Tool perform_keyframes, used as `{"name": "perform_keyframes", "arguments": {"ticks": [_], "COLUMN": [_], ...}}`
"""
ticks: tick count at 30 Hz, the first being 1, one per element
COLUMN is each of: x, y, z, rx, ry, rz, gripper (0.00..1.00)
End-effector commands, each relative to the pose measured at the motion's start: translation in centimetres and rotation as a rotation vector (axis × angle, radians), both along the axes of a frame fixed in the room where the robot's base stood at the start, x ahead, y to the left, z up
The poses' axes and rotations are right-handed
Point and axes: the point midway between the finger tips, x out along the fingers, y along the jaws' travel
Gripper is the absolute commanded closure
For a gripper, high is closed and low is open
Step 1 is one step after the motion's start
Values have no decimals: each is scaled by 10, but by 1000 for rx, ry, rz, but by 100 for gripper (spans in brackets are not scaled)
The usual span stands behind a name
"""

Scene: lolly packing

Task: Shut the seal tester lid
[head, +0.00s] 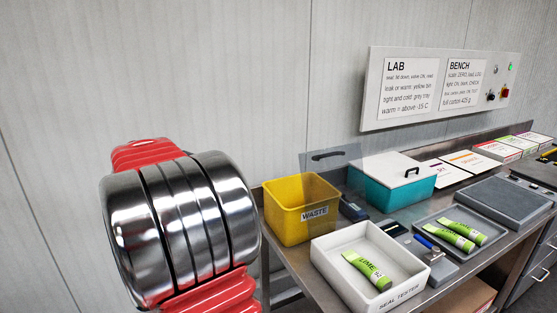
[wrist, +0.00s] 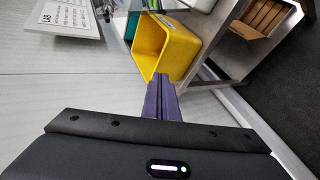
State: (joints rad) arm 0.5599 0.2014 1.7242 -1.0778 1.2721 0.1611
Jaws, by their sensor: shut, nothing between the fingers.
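The seal tester (head: 398,295) is a white open-topped box at the front of the bench in the head view. A green lime sachet (head: 367,270) lies inside it. Its lid appears to be the clear panel (head: 352,176) standing raised at the box's back, with a dark handle (head: 327,154) at its top edge. My gripper (wrist: 160,82) shows in the wrist view with its purple fingers together and empty, in front of the yellow bin. The seal tester cannot be clearly made out in the wrist view. My gripper's fingers are not visible in the head view.
The yellow waste bin (head: 286,226) stands left of the seal tester and shows in the wrist view (wrist: 178,50). A teal box with a white lid (head: 398,165) stands behind. A grey tray (head: 482,222) with two green sachets is at right. Signs hang on the wall.

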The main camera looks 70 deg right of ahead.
Motion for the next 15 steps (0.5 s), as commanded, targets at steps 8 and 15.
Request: {"name": "perform_keyframes", "arguments": {"ticks": [8,15], "x": [-19,-44], "y": [-96,-169], "z": [3,3], "rx": [-163,-302], "ry": [160,298], "rz": [-115,-200], "gripper": [100,100]}}
